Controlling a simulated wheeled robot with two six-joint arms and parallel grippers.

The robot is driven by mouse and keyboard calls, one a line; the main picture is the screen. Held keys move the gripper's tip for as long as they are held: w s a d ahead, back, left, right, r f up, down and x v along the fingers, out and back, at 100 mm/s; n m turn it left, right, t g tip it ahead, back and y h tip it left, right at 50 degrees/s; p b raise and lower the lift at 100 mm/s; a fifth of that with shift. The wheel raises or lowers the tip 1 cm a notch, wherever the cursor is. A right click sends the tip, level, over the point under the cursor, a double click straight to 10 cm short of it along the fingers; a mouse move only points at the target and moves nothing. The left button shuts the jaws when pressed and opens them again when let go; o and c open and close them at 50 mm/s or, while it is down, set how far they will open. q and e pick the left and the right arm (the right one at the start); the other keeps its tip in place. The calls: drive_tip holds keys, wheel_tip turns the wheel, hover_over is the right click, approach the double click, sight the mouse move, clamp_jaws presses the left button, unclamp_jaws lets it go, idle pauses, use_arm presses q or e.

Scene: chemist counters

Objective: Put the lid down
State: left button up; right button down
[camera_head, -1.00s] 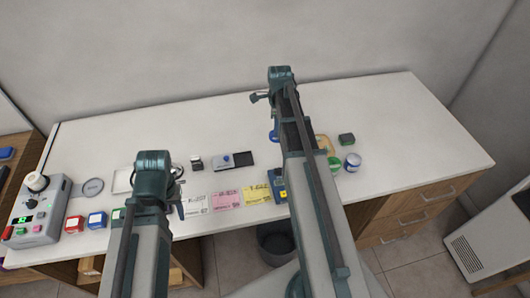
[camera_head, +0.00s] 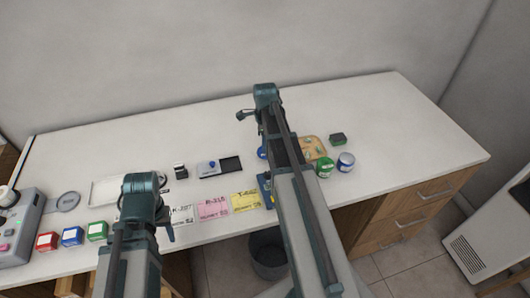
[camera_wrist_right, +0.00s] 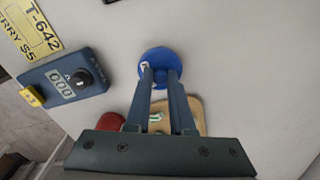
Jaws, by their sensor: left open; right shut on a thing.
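The lid is a round blue disc (camera_wrist_right: 160,62). My right gripper (camera_wrist_right: 160,72) is shut on it in the right wrist view. In the head view part of the lid (camera_head: 262,153) shows just left of my right arm, which hides the rest and the fingers. It is over the counter, left of a wooden tray (camera_head: 313,147); I cannot tell if it touches the surface. My left gripper (camera_head: 164,217) is open over the left part of the counter, near the label cards.
A blue device with a dial (camera_wrist_right: 65,85) and a red object (camera_wrist_right: 108,122) are close to the lid. A green jar (camera_head: 324,167) and a white-blue jar (camera_head: 346,162) stand right of my right arm. The counter's back strip (camera_head: 200,125) is clear.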

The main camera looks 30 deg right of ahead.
use_arm(q)
drive_tip(key=shift+f+b, duration=0.8)
drive_tip(key=shift+f, duration=0.5)
use_arm(e)
drive_tip(key=shift+f, duration=1.25)
use_arm(q)
drive_tip(key=shift+f, duration=0.2)
use_arm(e)
drive_tip(key=shift+f, duration=0.2)
use_arm(q)
drive_tip(key=shift+r, duration=0.1)
use_arm(e)
drive_tip(key=c, duration=0.8)
unclamp_jaws()
use_arm(q)
drive_tip(key=shift+r, duration=0.1)
use_arm(e)
drive_tip(key=shift+r, duration=0.2)
use_arm(q)
wheel_tip(320, 180, up, 12)
drive_tip(key=p, duration=1.2)
use_arm(e)
wheel_tip(320, 180, up, 12)
drive_tip(key=shift+r, duration=0.1)
